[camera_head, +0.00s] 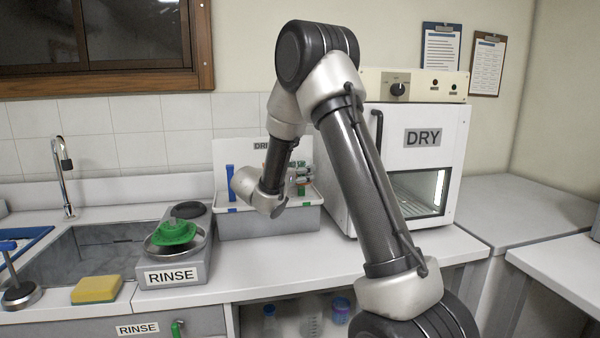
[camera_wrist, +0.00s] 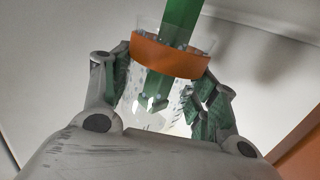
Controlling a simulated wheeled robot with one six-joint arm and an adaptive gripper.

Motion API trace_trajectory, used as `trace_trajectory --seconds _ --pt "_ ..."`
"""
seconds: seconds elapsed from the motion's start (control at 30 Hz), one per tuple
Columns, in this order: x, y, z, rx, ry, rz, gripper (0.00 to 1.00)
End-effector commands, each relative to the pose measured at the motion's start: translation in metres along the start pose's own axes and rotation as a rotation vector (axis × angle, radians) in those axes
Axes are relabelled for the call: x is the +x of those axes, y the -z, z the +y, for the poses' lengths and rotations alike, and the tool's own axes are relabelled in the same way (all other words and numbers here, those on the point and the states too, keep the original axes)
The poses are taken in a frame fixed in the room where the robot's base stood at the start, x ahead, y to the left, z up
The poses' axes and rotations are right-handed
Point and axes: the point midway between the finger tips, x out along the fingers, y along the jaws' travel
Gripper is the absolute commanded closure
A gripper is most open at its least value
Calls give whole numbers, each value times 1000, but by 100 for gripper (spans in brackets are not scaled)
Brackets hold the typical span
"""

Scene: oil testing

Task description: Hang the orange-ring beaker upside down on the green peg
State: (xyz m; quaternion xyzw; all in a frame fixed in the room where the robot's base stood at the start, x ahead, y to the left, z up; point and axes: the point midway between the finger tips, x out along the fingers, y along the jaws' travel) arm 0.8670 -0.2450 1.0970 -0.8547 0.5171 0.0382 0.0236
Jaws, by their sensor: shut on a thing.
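The orange-ring beaker (camera_wrist: 165,58) is clear glass with an orange band near its rim. My gripper (camera_wrist: 160,82) is shut on it, with green-padded fingers at both sides of the glass. The green peg (camera_wrist: 182,17) comes down from the top of the wrist view to the beaker's mouth. Its end shows through the glass below the band, so it appears to be inside the beaker; contact cannot be told. In the head view my gripper (camera_head: 300,176) is at the drying rack (camera_head: 268,222), partly behind my wrist.
A blue peg (camera_head: 231,182) stands at the rack's left. The white DRY oven (camera_head: 423,160) is close on the right. The RINSE unit (camera_head: 172,272) with a green piece, a yellow sponge (camera_head: 96,289) and the sink (camera_head: 95,250) are left. The counter before the rack is clear.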

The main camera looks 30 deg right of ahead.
Motion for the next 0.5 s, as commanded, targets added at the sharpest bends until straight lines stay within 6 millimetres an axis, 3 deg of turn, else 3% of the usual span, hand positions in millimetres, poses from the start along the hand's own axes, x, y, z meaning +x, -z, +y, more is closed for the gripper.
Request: trace_trajectory --seconds 0.47,0.5 --pt "1 -7 0 -1 0 0 65" --pt "1 -8 0 -1 0 0 39"
